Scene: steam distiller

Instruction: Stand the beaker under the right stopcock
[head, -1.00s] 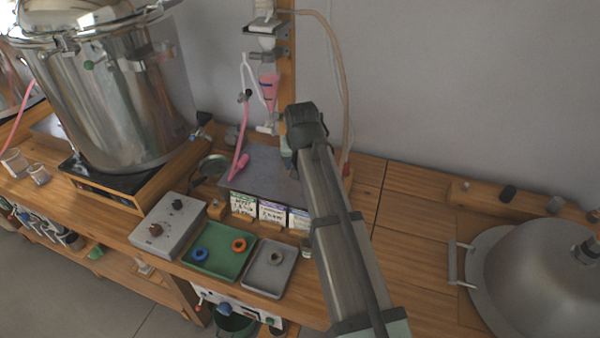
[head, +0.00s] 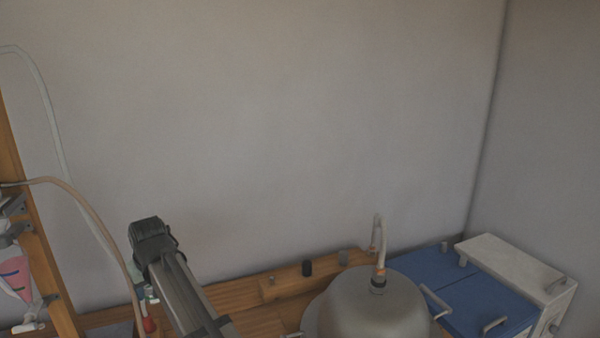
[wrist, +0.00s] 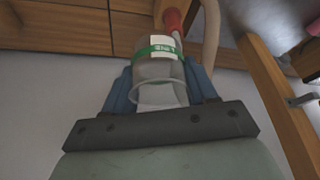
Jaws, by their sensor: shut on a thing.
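My gripper (wrist: 158,82) is shut on a clear beaker (wrist: 157,70) in the wrist view. Its blue fingers grip the beaker from both sides. The beaker has a green band and a white label, and looks empty. In the head view my gripper is small, below the dark wrist at lower left, and the beaker is hard to make out there. A funnel with pink liquid (head: 15,277) hangs at the left edge, with a white stopcock (head: 28,327) below it. The gripper is to the right of this funnel. I cannot tell whether this is the right stopcock.
A wooden post (head: 38,265) and a tan hose (head: 98,222) stand between the funnel and my arm. A red part (wrist: 173,20) shows just beyond the beaker. A metal dome (head: 368,305) and blue lids (head: 490,305) are to the right. The wall behind is bare.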

